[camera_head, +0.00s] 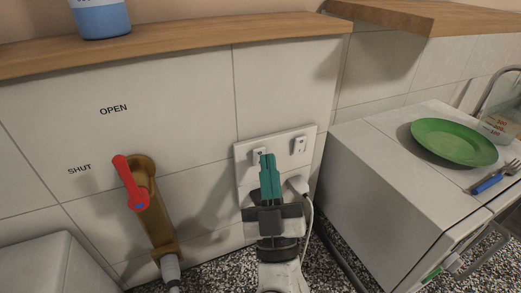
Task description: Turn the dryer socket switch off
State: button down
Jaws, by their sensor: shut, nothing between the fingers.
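A white double socket plate (282,138) is fixed to the tiled wall, with two rocker switches along its top. The right switch (299,145) is in clear view. The left switch (258,153) is partly covered by my gripper. A white plug (298,185) with a white cable sits in the lower right of the plate. My gripper (267,158), with teal fingers, is shut and empty. Its tips are at or just in front of the left switch; I cannot tell whether they touch it. The lower left of the plate is hidden behind my gripper.
A red-handled brass valve (133,183) is on the wall at left, near the words OPEN and SHUT. A wooden shelf (180,40) runs above. A white appliance (370,165) stands at right, with a green plate (453,141) and blue-handled cutlery (490,182) on top.

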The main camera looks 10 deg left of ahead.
jog(key=shift+w+a, duration=0.2)
jog(key=shift+w, duration=0.05)
jog(key=shift+w+a, duration=0.15)
jog(key=shift+w, duration=0.1)
dwell(0.7)
jog(key=shift+p, duration=0.3)
jog(key=shift+s+d, duration=0.45)
jog(key=shift+s, duration=0.15)
jog(key=shift+s+d+f+p, duration=0.15)
jog(key=shift+s+d, duration=0.3)
jog(key=shift+s, duration=0.25)
jog(key=shift+s+d+f+p, duration=0.1)
jog(key=shift+s+d+p, duration=0.05)
jog(key=shift+s+d, duration=0.4)
jog(key=shift+s+d+f+p, duration=0.15)
jog(key=shift+s+d, duration=0.2)
jog(key=shift+s, duration=0.45)
